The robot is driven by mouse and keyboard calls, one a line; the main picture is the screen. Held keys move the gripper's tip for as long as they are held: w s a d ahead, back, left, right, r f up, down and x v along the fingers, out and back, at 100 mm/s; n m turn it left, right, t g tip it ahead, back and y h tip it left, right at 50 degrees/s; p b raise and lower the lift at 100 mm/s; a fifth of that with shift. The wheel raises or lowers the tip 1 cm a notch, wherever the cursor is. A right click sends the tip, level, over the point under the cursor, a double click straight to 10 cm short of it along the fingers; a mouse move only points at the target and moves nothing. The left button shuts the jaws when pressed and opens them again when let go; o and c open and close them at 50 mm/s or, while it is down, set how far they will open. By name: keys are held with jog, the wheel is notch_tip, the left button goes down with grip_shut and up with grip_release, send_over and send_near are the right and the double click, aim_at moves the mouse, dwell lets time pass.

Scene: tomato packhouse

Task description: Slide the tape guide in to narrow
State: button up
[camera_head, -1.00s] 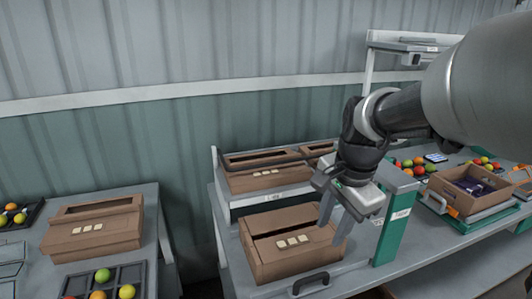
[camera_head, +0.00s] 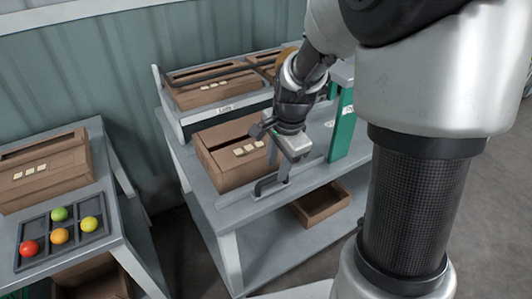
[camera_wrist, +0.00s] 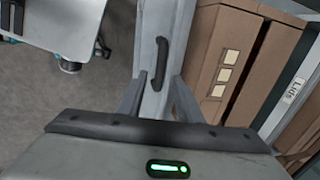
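A grey rail with a black handle (camera_head: 268,184) runs along the near side of a brown carton (camera_head: 222,170) on the bench; I take this rail as the tape guide. In the wrist view the black handle (camera_wrist: 158,62) stands on the grey rail (camera_wrist: 149,25), left of the carton (camera_wrist: 238,45). Whether rail and carton touch, I cannot tell. My gripper (camera_head: 277,172) points down over the rail beside the handle. Its fingers are apart and empty in the wrist view (camera_wrist: 160,78), with the handle ahead, between their lines. In the head view the fingertips are partly hidden.
A raised shelf (camera_head: 226,108) marked Lids holds flat cartons behind. A green post (camera_head: 342,125) stands right of my gripper. An open carton (camera_head: 321,204) sits on the lower shelf. At left, a bench holds a carton (camera_head: 43,172) and a tray (camera_head: 45,239) of tomatoes.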

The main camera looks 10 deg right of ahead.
aim_at(275, 176)
jog(key=shift+w+a+f, duration=0.1)
jog(key=shift+w+f, duration=0.05)
jog(key=shift+f, duration=0.65)
jog(key=shift+w+f, duration=0.15)
jog(key=shift+f, duration=0.6)
grip_shut()
